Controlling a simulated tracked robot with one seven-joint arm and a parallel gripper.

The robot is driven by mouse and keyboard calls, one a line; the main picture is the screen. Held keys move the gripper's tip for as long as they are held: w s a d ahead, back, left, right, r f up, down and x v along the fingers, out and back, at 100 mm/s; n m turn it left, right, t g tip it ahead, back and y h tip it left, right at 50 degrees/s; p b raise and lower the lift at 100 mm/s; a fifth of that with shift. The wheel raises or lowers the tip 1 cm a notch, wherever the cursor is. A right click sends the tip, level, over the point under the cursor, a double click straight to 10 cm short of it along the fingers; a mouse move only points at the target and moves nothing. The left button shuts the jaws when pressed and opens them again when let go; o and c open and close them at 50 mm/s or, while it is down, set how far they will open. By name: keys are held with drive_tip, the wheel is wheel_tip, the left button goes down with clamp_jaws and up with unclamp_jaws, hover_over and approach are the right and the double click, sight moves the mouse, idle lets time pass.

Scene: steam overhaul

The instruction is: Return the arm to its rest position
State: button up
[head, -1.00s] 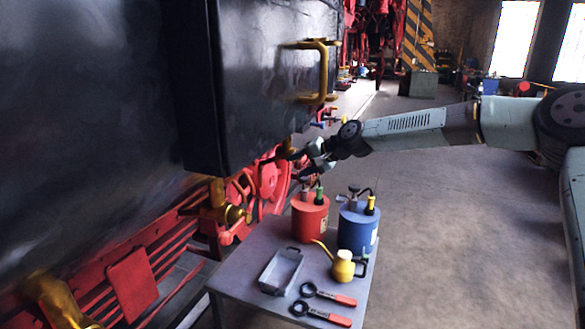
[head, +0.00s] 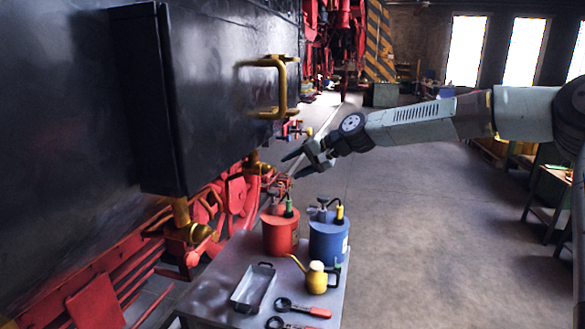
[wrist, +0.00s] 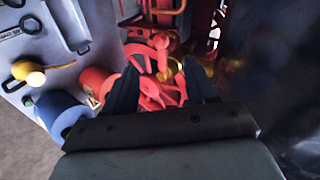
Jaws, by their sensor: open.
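My gripper (head: 288,165) is open and empty in the head view. It is in the air above and behind the small table, left of my outstretched arm, with its fingers pointing left toward the locomotive. In the wrist view its two dark fingers (wrist: 163,88) are spread apart with nothing between them. Red locomotive parts (wrist: 160,85) show beyond them.
The grey table (head: 215,275) holds a red can (head: 281,235), a blue can (head: 328,241), a yellow oil can (head: 317,279), a tray (head: 253,288) and red-handled tools (head: 300,308). The black locomotive box (head: 220,100) with a brass handle (head: 281,90) stands left. Open floor (head: 440,220) lies right.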

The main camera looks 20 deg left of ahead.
idle(0.3)
drive_tip(key=s+d+f+n+t+h, duration=0.15)
drive_tip(key=s+d+h, duration=0.25)
drive_tip(key=d, duration=0.5)
drive_tip(key=s+d+f+t+h, duration=0.15)
drive_tip(key=s+d+h, duration=0.3)
drive_tip(key=d, duration=0.55)
drive_tip(key=s+d+r+m+t+h, duration=0.1)
drive_tip(key=s+d+r, duration=0.2)
drive_tip(key=s+d, duration=0.45)
drive_tip(key=s+d+r+h, duration=0.2)
drive_tip(key=s+d+r, duration=0.15)
drive_tip(key=d, duration=0.65)
drive_tip(key=s+d+m, duration=0.2)
drive_tip(key=s+d, duration=0.9)
drive_tip(key=s, duration=0.3)
drive_tip(key=shift+s+d+r+t, duration=0.15)
drive_tip(key=shift+d+t, duration=0.2)
drive_tip(key=shift+t, duration=0.05)
